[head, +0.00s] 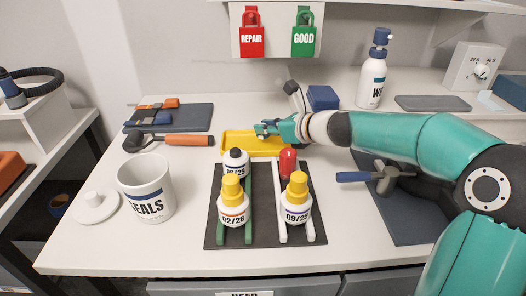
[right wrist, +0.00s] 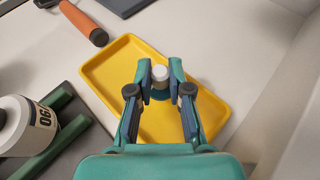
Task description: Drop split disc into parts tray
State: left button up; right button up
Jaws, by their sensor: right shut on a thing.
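The yellow parts tray (head: 233,147) lies at the back of the bench, and it fills the middle of the right wrist view (right wrist: 112,72). My right gripper (head: 267,129) is over the tray, pointing down into it. In the right wrist view its fingertips (right wrist: 160,78) are closed on a small pale round piece (right wrist: 160,72), which I take for the split disc. The piece sits inside the tray's outline; I cannot tell whether it touches the floor. The split in it is not visible. My left gripper is not in view.
A dark mat (head: 262,242) with yellow-capped bottles (head: 232,212) stands in front of the tray. A white SEALS mug (head: 146,192) and an orange-handled tool (head: 188,140) are to the left. A blue-handled tool (head: 385,177) lies right, below my arm.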

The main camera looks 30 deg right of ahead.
jog(key=shift+f, duration=0.5)
jog(key=o, duration=0.8)
jog(key=shift+s, duration=0.1)
jog(key=v, duration=1.2)
